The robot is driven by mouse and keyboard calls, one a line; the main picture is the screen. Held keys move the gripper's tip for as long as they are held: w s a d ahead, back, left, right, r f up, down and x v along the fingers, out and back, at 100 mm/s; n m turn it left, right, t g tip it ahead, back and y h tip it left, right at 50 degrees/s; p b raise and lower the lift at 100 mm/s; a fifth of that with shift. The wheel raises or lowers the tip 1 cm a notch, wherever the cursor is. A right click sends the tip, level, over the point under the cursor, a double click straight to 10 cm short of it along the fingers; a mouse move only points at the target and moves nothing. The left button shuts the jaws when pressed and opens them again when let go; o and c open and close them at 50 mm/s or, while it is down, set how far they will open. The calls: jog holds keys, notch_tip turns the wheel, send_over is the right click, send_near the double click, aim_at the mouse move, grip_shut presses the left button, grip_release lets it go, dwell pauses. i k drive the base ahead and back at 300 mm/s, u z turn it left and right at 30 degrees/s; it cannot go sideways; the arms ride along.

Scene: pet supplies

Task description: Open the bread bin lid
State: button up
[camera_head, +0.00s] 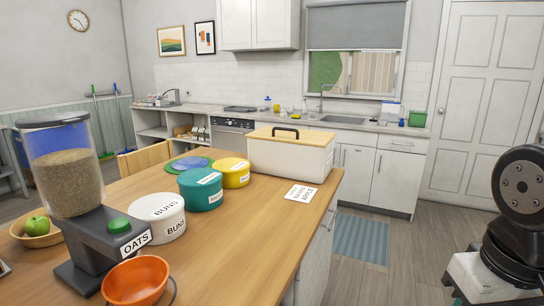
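The bread bin (292,160) is a cream box with rounded edges. It stands at the far right end of the wooden table. Its flat wooden lid (300,139) lies shut on top. A black arched handle (285,131) stands up from the lid near its left rear part. My gripper is not in view. A dark, round-ended arm link of mine shows at the right edge, well apart from the bin.
On the wooden table (245,215) stand an oats dispenser (75,185), an orange bowl (137,281), a buns tin (158,213), teal (202,190) and yellow (232,174) tins, and a card (300,193). Open floor (415,225) lies right of the table.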

aim_at(292, 135)
jog(key=u, duration=0.05)
jog(key=i, duration=0.4)
jog(key=u, duration=0.05)
jog(key=k, duration=0.6)
jog(key=z, duration=0.6)
jog(key=i, duration=0.55)
jog(key=z, duration=0.7)
jog(key=i, duration=1.25)
jog(key=u, duration=0.6)
